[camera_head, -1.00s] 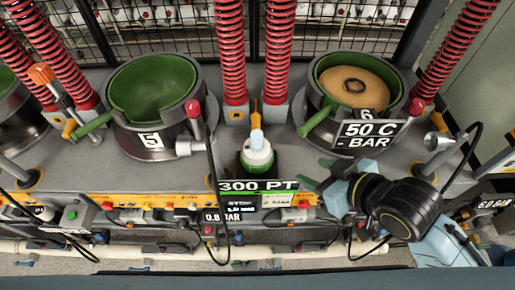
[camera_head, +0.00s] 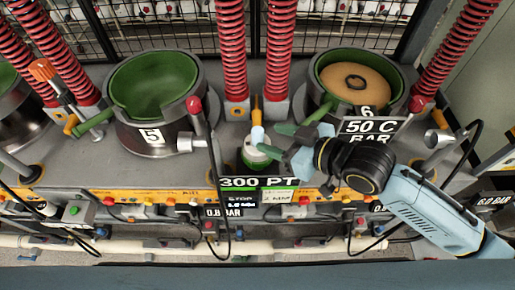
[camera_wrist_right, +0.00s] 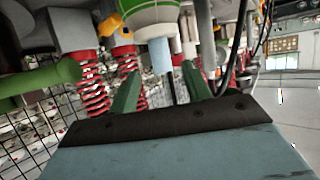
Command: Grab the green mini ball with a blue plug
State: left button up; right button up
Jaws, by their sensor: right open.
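The mini ball (camera_head: 255,158), green and white, sits upright in a holder between the two large presses, with a pale blue plug (camera_head: 257,135) on top. My right gripper (camera_head: 279,141) is open and reaches in from the right, its green fingertips close beside the plug and partly covering the ball. In the right wrist view the ball (camera_wrist_right: 150,12) is at the top edge, and the blue plug (camera_wrist_right: 160,56) points into the gap between the open fingers (camera_wrist_right: 160,72). I cannot tell whether a finger touches the plug. My left gripper is not in view.
Green press bowl 5 (camera_head: 153,85) stands to the left and press 6, with a tan disc (camera_head: 352,78), to the right. Red springs (camera_head: 277,55) rise behind. A "300 PT" sign (camera_head: 258,183) and a hose-fed lever (camera_head: 195,108) are close by.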

aim_at(262, 136)
jog(key=shift+p+x, duration=0.4)
jog(key=shift+x, duration=2.4)
jog(key=shift+s+f, duration=0.1)
jog(key=shift+s, duration=0.05)
grip_shut()
